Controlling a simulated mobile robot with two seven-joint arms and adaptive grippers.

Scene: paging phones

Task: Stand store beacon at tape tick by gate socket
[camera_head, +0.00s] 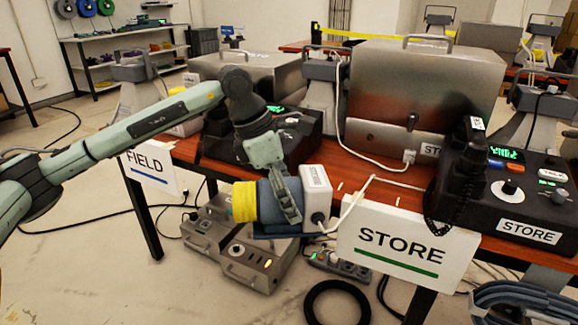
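My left gripper (287,200) is shut on a beacon that lies on its side at the table's front edge. The beacon has a yellow ribbed end (244,202) facing left and a blue-grey body (268,203). A white block (316,183) is at its right end, and a white cable runs from near there onto the table. Small pale tape ticks show on the red table, one just right of the block (340,186) and one farther right (398,200). A white plug (409,156) sits low on the STORE metal case (425,95); I cannot tell whether this is the gate socket. My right gripper is out of view.
A STORE sign (405,245) hangs on the front edge. A black STORE phone console (510,190) with handset (463,165) stands right. Another black console (285,135) is behind my arm. Grey power units (235,245) and cables lie on the floor.

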